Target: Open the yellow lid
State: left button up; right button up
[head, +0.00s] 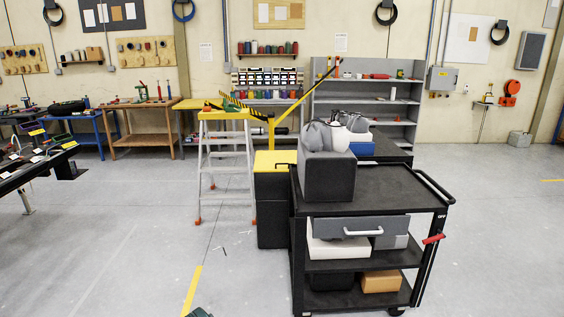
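A yellow lid (270,161) lies flat on top of a tall black bin (272,213) just left of the black cart. The lid looks closed. The cart hides the right side of the bin. Neither of my grippers shows in the head view.
The black cart (385,186) stands right of the bin, carrying a dark grey box (327,177) with grey and white items in it. A stepladder (226,160) with a yellow top stands behind and left. Small bits lie on the floor near the bin. The floor at front left is mostly clear.

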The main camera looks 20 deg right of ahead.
aim_at(266, 161)
jog(key=i+z, duration=0.15)
jog(key=i, duration=0.4)
jog(key=i+u, duration=0.1)
jog(key=i, duration=0.9)
jog(key=i+l+u, duration=0.15)
jog(key=i, duration=0.85)
jog(key=i+z, duration=0.25)
jog(key=i, duration=0.25)
jog(key=i+z, duration=0.2)
jog(key=i, duration=0.3)
jog(key=i+j+z, duration=0.1)
jog(key=i+z, duration=0.15)
jog(key=i, duration=0.2)
jog(key=i+j+z, duration=0.25)
jog(key=i, duration=0.25)
jog(key=i+l+z, duration=0.1)
jog(key=i+z, duration=0.6)
jog(key=z, duration=0.15)
jog(key=i+j+z, duration=0.2)
jog(key=i+z, duration=0.25)
jog(key=i+j+z, duration=0.25)
jog(key=z, duration=0.2)
